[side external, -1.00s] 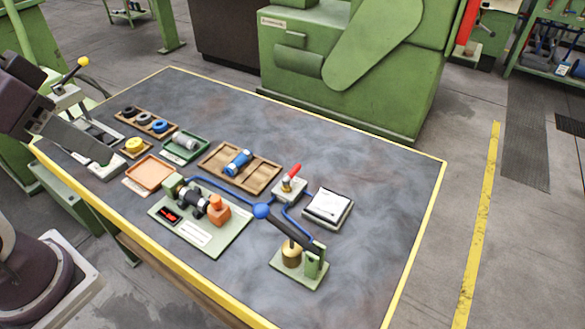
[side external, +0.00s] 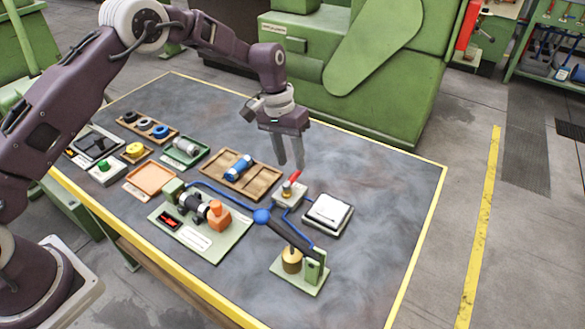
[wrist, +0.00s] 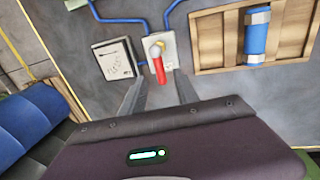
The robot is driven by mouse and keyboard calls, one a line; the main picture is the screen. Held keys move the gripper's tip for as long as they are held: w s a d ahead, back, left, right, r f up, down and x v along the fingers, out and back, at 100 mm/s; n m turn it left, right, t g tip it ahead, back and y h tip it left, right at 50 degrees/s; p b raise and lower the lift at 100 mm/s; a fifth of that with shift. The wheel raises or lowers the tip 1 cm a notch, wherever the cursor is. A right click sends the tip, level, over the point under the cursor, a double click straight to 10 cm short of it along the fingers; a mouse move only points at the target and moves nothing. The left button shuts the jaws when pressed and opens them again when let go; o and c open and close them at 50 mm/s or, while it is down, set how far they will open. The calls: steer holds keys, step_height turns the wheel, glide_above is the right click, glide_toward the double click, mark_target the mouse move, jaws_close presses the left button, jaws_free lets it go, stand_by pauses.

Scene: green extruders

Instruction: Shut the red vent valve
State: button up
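The red vent valve has a short red handle (side external: 295,175) on a brass stem, on a pale square plate (side external: 289,195) joined to blue tubing. Its handle leans up and to the right in the side view. My gripper (side external: 291,164) points down just above and behind the valve, fingers apart and empty. In the wrist view, the red handle (wrist: 160,75) points down toward the gripper (wrist: 160,88) and appears between the spread fingers. I cannot tell the exact gap in height; no contact is visible.
A white notepad-like block (side external: 328,213) sits right of the valve. A wooden tray (side external: 241,174) with a blue cylinder (side external: 239,167) lies left. A green stand with a brass weight (side external: 291,261) and dark lever is in front. The table's right side is clear.

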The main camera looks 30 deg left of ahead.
mark_target(294, 174)
steer(key=f, duration=0.3)
steer(key=shift+d+f, duration=0.3)
steer(key=shift+d, duration=0.05)
steer(key=shift+c, duration=0.3)
jaws_close()
